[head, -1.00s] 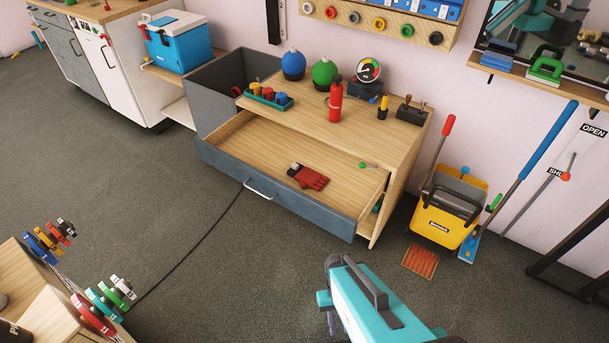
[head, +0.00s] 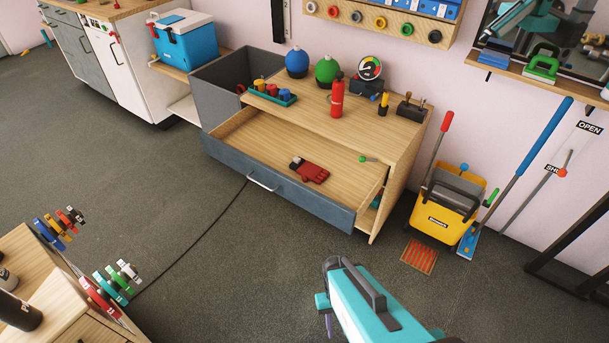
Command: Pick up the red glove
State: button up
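The red glove (head: 313,173) with a dark cuff and a pale end lies in the open wooden drawer (head: 255,147) of the workbench, near its middle. The drawer has a blue-grey front (head: 285,189) with a pale handle (head: 262,181). Nothing covers the glove. My teal and grey arm shows at the bottom centre of the head view, in front of the drawer and well apart from the glove. My gripper's fingertips cannot be made out.
A green-ended small tool (head: 364,159) is at the drawer's right back. The benchtop (head: 315,118) above bears a red extinguisher (head: 337,98), flasks and a gauge. A yellow mop bucket (head: 440,215) stands to the right. A dark cable crosses the clear floor in front.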

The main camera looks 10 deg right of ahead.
aim_at(310, 170)
jog(key=u, duration=0.45)
jog(key=k, duration=1.25)
jog(key=u, duration=0.9)
jog(key=i, duration=1.85)
jog(key=z, duration=0.8)
jog(key=i, duration=0.4)
jog(key=z, duration=0.1)
